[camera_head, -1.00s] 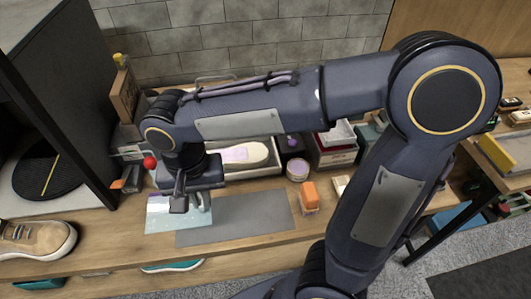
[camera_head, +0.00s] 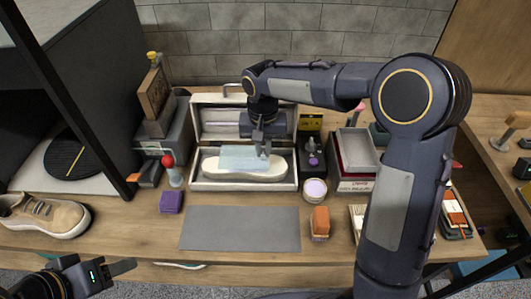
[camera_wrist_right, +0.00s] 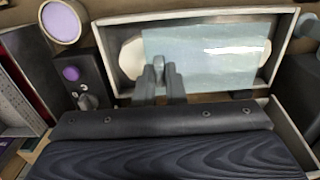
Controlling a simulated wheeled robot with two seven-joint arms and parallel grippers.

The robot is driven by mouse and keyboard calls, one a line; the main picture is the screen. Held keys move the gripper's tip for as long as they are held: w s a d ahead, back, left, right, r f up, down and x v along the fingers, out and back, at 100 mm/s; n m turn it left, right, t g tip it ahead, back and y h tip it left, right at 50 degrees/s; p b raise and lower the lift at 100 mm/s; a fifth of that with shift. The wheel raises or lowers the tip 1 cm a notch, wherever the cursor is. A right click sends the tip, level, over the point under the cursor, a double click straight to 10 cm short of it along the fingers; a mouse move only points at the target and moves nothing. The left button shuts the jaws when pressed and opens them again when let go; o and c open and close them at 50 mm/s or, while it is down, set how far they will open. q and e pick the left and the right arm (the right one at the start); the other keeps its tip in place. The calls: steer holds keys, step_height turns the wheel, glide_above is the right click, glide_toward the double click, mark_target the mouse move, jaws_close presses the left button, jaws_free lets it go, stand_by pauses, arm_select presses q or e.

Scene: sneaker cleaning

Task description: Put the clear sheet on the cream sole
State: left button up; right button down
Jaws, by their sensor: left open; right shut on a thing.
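The clear sheet (camera_head: 240,158), pale blue and see-through, is held above the cream sole (camera_head: 225,175), covering its middle part. The sole lies in an open grey case on the table. My right gripper (camera_head: 263,150) is shut on the sheet near its right edge. In the right wrist view the sheet (camera_wrist_right: 215,55) covers most of the sole (camera_wrist_right: 132,60), whose end shows at the left. I cannot tell whether sheet and sole touch. My left gripper (camera_head: 110,273) is open and empty at the lower left, off the table's front edge.
The open case (camera_head: 290,170) has low walls around the sole. A grey mat (camera_head: 240,230) lies bare in front. A purple block (camera_head: 171,202), a red-topped bottle (camera_head: 174,172), a round jar (camera_head: 315,190) and an orange brush (camera_head: 320,222) stand around it. A tan sneaker (camera_head: 42,214) is at left.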

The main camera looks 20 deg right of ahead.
steer(key=shift+w+d+f, duration=0.25)
steer(key=shift+w+f, duration=0.2)
steer(key=shift+f, duration=0.1)
steer(key=shift+w+d+f, duration=0.2)
steer(key=shift+w+f, duration=0.2)
steer(key=shift+f, duration=0.15)
steer(key=shift+w+d+f, duration=0.1)
steer(key=shift+w+f, duration=0.05)
steer(key=shift+f, duration=0.8)
steer(key=shift+w+f, duration=0.1)
steer(key=shift+f, duration=0.8)
steer(key=shift+f, duration=0.2)
steer(key=c, duration=1.5)
jaws_free()
steer(key=shift+r, duration=0.1)
